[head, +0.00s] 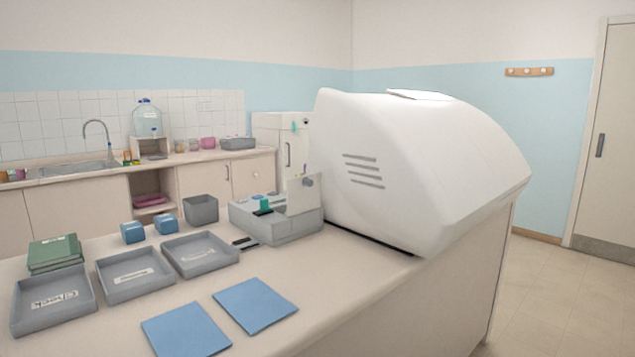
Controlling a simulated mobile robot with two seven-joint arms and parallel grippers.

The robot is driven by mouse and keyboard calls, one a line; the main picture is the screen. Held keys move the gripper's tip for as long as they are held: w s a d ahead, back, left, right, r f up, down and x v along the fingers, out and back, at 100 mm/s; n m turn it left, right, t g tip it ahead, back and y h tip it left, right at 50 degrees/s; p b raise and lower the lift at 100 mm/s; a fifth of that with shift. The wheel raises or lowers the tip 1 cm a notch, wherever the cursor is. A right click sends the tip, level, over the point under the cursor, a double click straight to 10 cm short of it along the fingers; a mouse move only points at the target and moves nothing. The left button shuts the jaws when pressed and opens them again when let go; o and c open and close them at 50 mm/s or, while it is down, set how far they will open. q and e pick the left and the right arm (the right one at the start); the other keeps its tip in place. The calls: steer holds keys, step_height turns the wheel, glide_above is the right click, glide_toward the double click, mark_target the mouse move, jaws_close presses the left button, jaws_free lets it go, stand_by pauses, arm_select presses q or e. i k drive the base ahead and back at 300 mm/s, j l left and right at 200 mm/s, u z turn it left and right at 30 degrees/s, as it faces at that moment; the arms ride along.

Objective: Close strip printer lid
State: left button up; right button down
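The strip printer (285,231) is a low grey box on the bench, just left of the large white machine. Its lid (301,197) appears as a pale panel standing upright at the right of the box, with a small grey knob (309,182) near its top. The lid looks open. A small green piece (264,204) sits on top of the box at its left. Neither of my grippers is in view.
The white machine (420,165) stands close to the printer's right side. Labelled grey trays (135,289), a grey bin (201,209), blue boxes (132,232) and green books (55,253) are at left. Two blue mats (255,304) lie in front, with bare bench around them.

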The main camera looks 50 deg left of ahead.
mark_target(303, 192)
steer(key=i+u, duration=0.1)
steer(key=i, duration=0.4)
steer(key=i+l+u, duration=0.15)
steer(key=i, duration=0.35)
steer(key=u, duration=2.55)
